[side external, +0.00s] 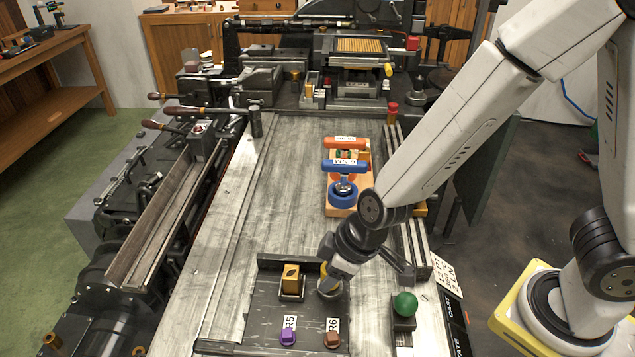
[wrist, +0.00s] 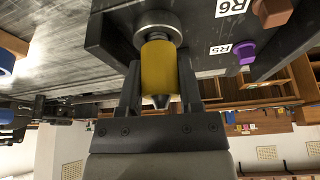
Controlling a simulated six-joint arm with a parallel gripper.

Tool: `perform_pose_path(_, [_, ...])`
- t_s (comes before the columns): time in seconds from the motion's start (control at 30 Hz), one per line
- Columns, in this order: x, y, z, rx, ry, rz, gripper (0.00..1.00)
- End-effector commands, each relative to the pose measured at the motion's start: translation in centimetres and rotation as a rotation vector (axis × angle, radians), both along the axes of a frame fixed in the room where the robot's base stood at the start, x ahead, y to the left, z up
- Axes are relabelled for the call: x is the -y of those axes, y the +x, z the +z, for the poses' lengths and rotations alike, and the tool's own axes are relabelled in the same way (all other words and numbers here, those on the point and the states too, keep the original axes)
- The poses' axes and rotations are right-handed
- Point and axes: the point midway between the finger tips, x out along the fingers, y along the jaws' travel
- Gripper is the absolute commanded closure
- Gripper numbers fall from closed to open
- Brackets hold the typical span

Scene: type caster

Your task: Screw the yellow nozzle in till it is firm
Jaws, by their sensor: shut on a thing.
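The yellow nozzle (wrist: 158,68) stands between the two fingers of my gripper (wrist: 159,80) in the wrist view, with a grey conical tip at its end near the palm. My gripper is shut on it. The nozzle's other end meets a round metal collar (wrist: 157,28) on a dark plate; how deep it sits in the collar cannot be told. In the side view my gripper (side external: 331,279) is low over the dark tray (side external: 262,314), and the nozzle is mostly hidden by my fingers.
A gold block (side external: 291,278) sits in a holder just left of my gripper. A purple knob (side external: 288,338) and a brown knob (side external: 332,340) are in front, by labels R5 and R6. A green ball (side external: 405,303) stands right. Blue and orange handled tools lie in a wooden box (side external: 363,181) behind.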

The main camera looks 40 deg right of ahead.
Motion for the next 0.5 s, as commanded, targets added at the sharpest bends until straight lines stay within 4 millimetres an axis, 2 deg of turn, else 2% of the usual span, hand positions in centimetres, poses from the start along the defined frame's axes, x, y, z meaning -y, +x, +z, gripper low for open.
perform_pose_path(0.03, [0.00,0.02,-0.03,0.001,-0.001,0.000,0.48])
perform_pose_path(0.13, [-0.01,0.01,-0.01,0.000,0.000,0.000,0.17])
perform_pose_path(0.17, [-0.01,0.01,-0.01,0.000,0.000,0.000,0.13])
perform_pose_path(0.5, [0.07,0.05,0.03,0.001,0.000,-0.003,0.13])
